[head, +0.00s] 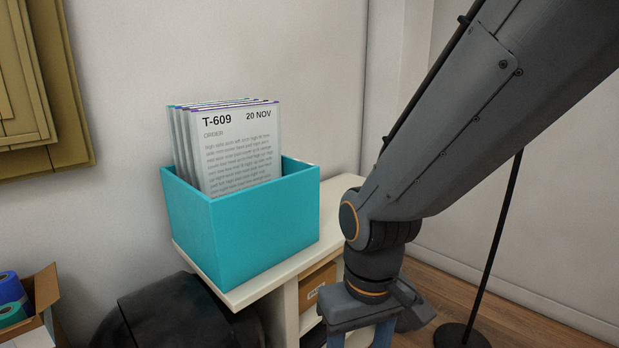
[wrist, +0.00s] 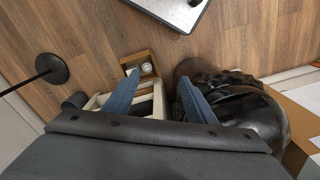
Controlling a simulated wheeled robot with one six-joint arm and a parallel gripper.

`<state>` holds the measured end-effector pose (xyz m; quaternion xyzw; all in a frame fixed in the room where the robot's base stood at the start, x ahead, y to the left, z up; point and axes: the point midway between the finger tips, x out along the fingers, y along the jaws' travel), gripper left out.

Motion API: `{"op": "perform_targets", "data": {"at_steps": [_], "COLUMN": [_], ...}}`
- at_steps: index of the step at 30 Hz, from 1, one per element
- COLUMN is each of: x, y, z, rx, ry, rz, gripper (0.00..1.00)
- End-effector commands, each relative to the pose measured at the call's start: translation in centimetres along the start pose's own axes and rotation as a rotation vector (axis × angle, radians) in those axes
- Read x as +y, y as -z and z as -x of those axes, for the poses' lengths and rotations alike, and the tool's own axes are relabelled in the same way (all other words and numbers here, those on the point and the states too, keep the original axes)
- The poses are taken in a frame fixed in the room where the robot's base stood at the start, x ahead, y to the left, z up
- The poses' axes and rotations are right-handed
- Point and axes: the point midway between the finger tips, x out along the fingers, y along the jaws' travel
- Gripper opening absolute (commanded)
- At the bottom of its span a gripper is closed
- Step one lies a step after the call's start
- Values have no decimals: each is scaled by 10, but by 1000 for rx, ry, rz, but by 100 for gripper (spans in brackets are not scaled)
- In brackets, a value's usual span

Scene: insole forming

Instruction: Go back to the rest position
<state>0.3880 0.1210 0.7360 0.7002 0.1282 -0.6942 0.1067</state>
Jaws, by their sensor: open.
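My gripper (head: 361,336) hangs at the end of my arm in the head view, to the right of the white cabinet (head: 338,205). Its fingers point down and run out of the bottom of the picture. In the wrist view my gripper (wrist: 158,78) shows two blue fingers spread apart with nothing held between them. The fingertips are in front of a small wooden tray or drawer (wrist: 146,66) with round pale items in it.
A teal box (head: 250,225) of order cards (head: 240,150) stands on the cabinet. A black rounded object (head: 165,315) sits below at left. A cardboard box (head: 40,300) with rolls is at far left. A thin black stand (head: 462,335) rises from the wooden floor at right.

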Motion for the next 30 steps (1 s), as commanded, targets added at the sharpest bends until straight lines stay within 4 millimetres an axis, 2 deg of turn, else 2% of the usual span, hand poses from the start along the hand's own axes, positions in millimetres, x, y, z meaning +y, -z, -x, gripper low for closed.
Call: {"op": "perform_targets", "data": {"at_steps": [1,3,15,18,23,30], "x": [8,18,76,88,99,101], "y": [-5,-8,-38,-45,-53,-54], "z": [21,36,119,134,148,150], "rx": [-1,-1,-5,-6,-8,-8], "ry": [-2,-5,-20,-23,-25,-26], "rz": [-30,-64,-256,-294,-331,-341], "gripper": [51,51,51,51,51,51]}}
